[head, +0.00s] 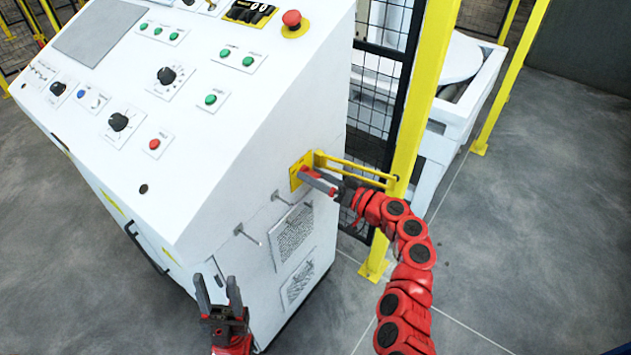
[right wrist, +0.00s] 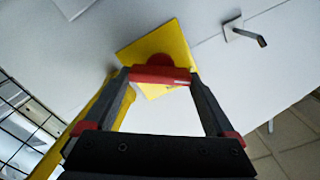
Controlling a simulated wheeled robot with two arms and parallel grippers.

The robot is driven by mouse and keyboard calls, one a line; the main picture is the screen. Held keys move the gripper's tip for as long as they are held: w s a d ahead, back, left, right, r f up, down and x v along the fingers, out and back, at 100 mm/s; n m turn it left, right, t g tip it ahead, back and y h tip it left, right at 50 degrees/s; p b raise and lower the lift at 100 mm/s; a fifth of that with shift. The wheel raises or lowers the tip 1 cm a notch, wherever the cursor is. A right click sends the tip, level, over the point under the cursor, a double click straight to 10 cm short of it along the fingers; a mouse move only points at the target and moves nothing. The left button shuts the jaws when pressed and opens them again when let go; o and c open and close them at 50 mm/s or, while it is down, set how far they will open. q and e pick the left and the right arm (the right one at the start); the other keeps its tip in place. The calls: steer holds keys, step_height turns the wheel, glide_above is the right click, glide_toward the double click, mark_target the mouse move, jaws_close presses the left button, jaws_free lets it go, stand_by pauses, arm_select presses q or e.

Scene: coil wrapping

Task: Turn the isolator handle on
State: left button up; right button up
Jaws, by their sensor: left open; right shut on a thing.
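The isolator handle (right wrist: 160,76) is a red bar on a round red hub. It is mounted on a yellow plate (right wrist: 162,45) on the side of the white control cabinet. In the right wrist view the bar lies across the picture, between my right gripper's (right wrist: 160,78) two fingertips, which touch its ends. In the head view my right gripper (head: 308,176) reaches to the yellow plate (head: 298,168) from the right, and the handle is mostly hidden. My left gripper (head: 217,288) is open and empty, low in front of the cabinet's near corner.
The white cabinet (head: 215,150) has buttons, knobs and a red emergency stop (head: 292,19) on its sloped top. Small bent levers (head: 245,236) stick out below the plate. A yellow fence post (head: 420,90) and black mesh stand close to my right arm. Floor is clear at right.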

steer(key=m, duration=0.2)
steer(key=shift+d+m, duration=0.1)
steer(key=shift+m, duration=0.3)
steer(key=m, duration=0.2)
steer(key=shift+w+m, duration=0.1)
steer(key=shift+m, duration=0.3)
steer(key=m, duration=0.5)
steer(key=shift+f+p, duration=0.15)
steer(key=shift+p, duration=0.25)
steer(key=shift+m, duration=0.4)
steer(key=o, duration=1.1)
steer(key=shift+c, duration=0.2)
steer(key=shift+d, duration=0.1)
